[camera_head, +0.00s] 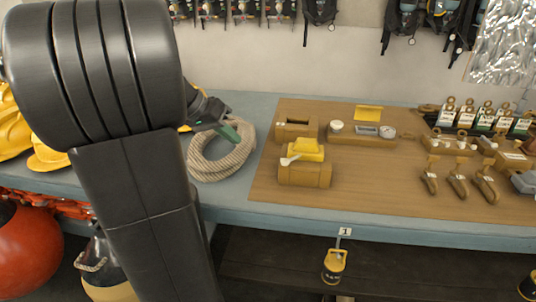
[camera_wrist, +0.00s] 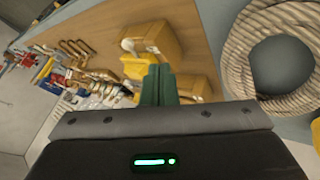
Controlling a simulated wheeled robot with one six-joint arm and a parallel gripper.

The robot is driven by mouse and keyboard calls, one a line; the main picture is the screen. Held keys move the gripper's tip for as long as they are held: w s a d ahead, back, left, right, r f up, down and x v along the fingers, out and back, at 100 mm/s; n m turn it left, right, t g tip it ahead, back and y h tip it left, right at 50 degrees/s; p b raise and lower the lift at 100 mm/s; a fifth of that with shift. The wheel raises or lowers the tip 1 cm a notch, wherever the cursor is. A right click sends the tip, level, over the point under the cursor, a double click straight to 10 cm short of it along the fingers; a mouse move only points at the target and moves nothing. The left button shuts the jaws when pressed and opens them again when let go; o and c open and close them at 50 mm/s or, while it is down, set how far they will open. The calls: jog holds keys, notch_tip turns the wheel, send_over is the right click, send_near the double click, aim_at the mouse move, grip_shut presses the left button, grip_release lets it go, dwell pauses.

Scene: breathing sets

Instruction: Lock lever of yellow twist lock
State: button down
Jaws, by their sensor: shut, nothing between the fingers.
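A yellow block with a pale lever, which looks like the yellow twist lock (camera_head: 308,149), sits on a brown block on the wooden board. The pale lever (camera_head: 289,160) sticks out at its left front side. In the wrist view the yellow block (camera_wrist: 135,67) lies just beyond the fingertips, with a pale lever (camera_wrist: 153,50) beside it. My gripper (camera_head: 238,127) is over the rope coil, left of the lock and apart from it. Its green fingers (camera_wrist: 158,72) are closed together and empty. They hide part of the lock area in the wrist view.
A coiled rope (camera_head: 222,165) lies left of the board. A second brown block (camera_head: 296,122) stands behind the lock. A gauge unit (camera_head: 368,133) and several clips stand to the right. The board's front (camera_head: 390,203) is clear. Yellow helmets (camera_head: 47,155) lie at the left.

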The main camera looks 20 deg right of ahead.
jog(key=s+d+f+p, duration=0.2)
jog(key=s+d+f, duration=0.1)
jog(key=d+f, duration=0.4)
jog(key=shift+d, duration=1.15)
